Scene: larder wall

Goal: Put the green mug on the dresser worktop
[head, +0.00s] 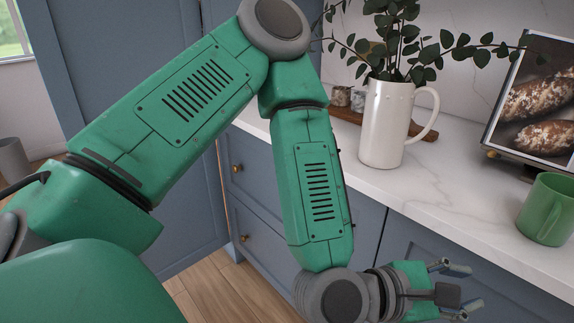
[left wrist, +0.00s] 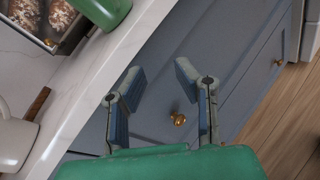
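The green mug (head: 547,210) stands upright on the white marble worktop (head: 450,192), near its front edge at the right of the head view. It also shows at the top of the left wrist view (left wrist: 106,10), partly cut off. My left gripper (head: 466,290) is in front of the drawers, below the worktop edge and to the lower left of the mug. In the left wrist view its two fingers (left wrist: 160,77) are apart with nothing between them. My right gripper is not in view.
A white jug (head: 385,125) with leafy stems stands on the worktop, left of the mug. Behind the mug is a picture of loaves on a stand (head: 535,95). A wooden board (head: 425,132) lies behind the jug. Blue drawers with brass knobs (head: 238,168) are below.

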